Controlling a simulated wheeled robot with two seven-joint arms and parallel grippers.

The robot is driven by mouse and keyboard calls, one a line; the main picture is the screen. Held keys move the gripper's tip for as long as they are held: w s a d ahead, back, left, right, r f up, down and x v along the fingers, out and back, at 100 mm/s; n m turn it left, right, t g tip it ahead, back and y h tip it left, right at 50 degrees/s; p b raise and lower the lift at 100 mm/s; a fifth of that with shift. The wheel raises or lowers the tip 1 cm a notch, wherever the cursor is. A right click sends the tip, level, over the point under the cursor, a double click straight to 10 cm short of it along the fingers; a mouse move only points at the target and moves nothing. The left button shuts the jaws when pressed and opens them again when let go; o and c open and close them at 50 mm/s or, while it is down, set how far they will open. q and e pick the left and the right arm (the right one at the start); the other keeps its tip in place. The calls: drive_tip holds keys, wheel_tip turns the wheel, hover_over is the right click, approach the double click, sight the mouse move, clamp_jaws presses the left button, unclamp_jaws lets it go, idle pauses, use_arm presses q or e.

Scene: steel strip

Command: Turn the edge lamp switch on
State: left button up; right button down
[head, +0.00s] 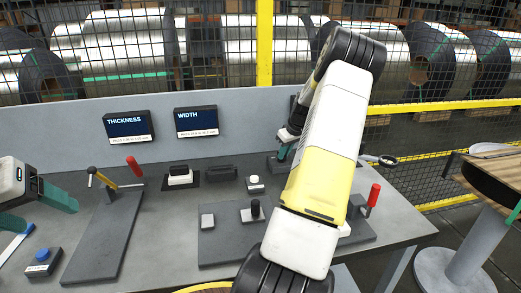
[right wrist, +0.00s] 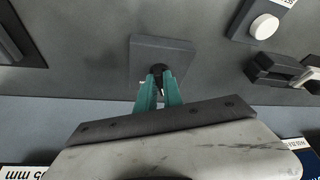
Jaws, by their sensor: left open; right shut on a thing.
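A small switch with a round dark knob (right wrist: 157,70) on a square grey base (right wrist: 163,52) shows in the right wrist view. No label on it is readable, so I cannot confirm it is the edge lamp switch. My right gripper (right wrist: 159,84) has its teal fingertips shut on the knob. In the head view the right gripper (head: 284,151) is partly hidden behind my right arm, over the switch base (head: 276,165) near the back panel. My left gripper (head: 45,212) is open and empty at the left edge of the bench, away from the switch.
A white round button (head: 255,184) stands in front of the switch. Black blocks (head: 221,173) lie left of it. Red-handled fixtures (head: 134,166) stand left and right. A blue-button box (head: 42,261) is at front left. THICKNESS (head: 129,126) and WIDTH (head: 196,121) displays hang on the back panel.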

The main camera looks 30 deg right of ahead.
drive_tip(key=m+h, duration=0.1)
drive_tip(key=m, duration=0.2)
drive_tip(key=a+m+h, duration=0.1)
drive_tip(key=m, duration=0.2)
drive_tip(key=shift+w, duration=0.15)
drive_tip(key=m+g+h, duration=0.1)
drive_tip(key=m, duration=0.2)
drive_tip(key=m+h, duration=0.1)
drive_tip(key=m, duration=0.2)
drive_tip(key=shift+w+a+m+g, duration=0.2)
drive_tip(key=shift+m+g, duration=0.1)
drive_tip(key=shift+g, duration=0.1)
drive_tip(key=c, duration=1.5)
unclamp_jaws()
drive_tip(key=shift+r, duration=0.15)
drive_tip(key=v, duration=0.7)
drive_tip(key=shift+a+r, duration=0.2)
drive_tip(key=shift+r, duration=0.05)
